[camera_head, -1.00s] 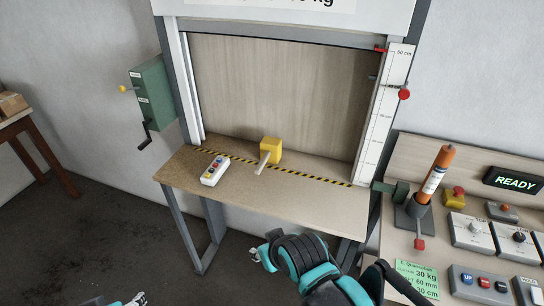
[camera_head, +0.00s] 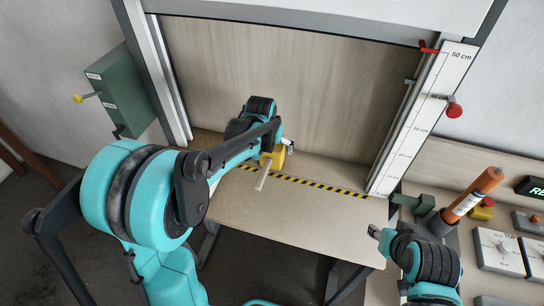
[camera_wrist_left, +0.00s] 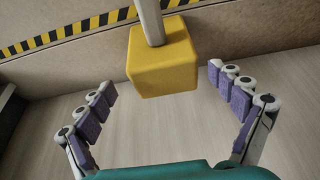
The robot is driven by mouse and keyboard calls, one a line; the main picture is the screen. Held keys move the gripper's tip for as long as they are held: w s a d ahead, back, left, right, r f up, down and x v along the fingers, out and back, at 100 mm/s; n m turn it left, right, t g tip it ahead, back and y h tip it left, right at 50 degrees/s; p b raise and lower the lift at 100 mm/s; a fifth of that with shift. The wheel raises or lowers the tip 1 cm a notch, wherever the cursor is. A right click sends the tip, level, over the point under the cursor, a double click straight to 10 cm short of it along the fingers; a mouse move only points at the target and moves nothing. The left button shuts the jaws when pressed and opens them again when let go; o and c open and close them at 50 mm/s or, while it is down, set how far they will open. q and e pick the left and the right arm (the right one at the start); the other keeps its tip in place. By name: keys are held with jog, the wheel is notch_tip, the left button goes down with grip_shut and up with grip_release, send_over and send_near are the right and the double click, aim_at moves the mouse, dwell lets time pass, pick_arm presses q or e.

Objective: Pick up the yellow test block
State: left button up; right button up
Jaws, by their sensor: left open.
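The yellow test block (camera_head: 273,158) stands on the table at the black-and-yellow striped line, with a pale bar (camera_head: 262,177) sticking out towards the front. My left arm partly covers it in the head view. My left gripper (camera_head: 287,147) is at the block, on its shutter side. In the left wrist view the yellow block (camera_wrist_left: 163,65) shows between and slightly beyond the spread purple-padded fingers (camera_wrist_left: 161,80), with a gap on both sides. The gripper is open and empty. My right gripper (camera_head: 376,233) is near the table's right front corner; its finger opening is too small to judge.
The wooden shutter panel (camera_head: 300,85) rises behind the block, with a scale (camera_head: 423,115) on its right. A green box (camera_head: 122,95) is at left. An orange cylinder (camera_head: 473,194) stands by the console at right. The tabletop's right part (camera_head: 330,215) is clear.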

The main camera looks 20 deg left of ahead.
pick_arm(q)
jog(key=shift+w+f, duration=0.1)
jog(key=shift+f, duration=0.45)
jog(key=b+x, duration=0.1)
jog(key=x, duration=0.1)
jog(key=b+x, duration=0.1)
jog(key=x, duration=0.1)
jog(key=shift+a+f, duration=0.25)
jog(key=shift+w+f, duration=0.15)
jog(key=shift+f, duration=0.25)
jog(key=shift+r, duration=0.1)
jog(key=shift+c, duration=1.2)
jog(key=c, duration=1.1)
